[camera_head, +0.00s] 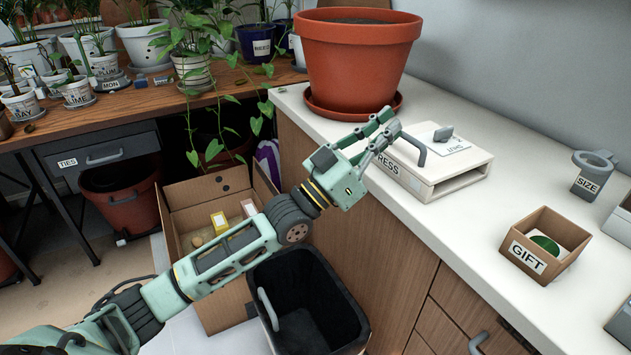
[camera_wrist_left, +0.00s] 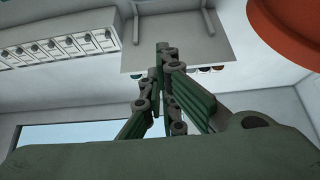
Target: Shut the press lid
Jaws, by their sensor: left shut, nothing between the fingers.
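The top looks low over the body, but I cannot tell whether the lid is fully down. My left gripper (camera_head: 389,121) is at the press's left end, near the handle; I cannot tell whether it touches. In the left wrist view its fingers (camera_wrist_left: 162,50) are together and empty, and the press does not show. My right gripper is not in view.
A large terracotta pot (camera_head: 357,60) on a saucer stands close behind my left gripper. A GIFT box (camera_head: 545,240) and a SIZE holder (camera_head: 588,178) stand to the right. A black bin (camera_head: 310,310) and a cardboard box (camera_head: 175,205) are below the counter edge.

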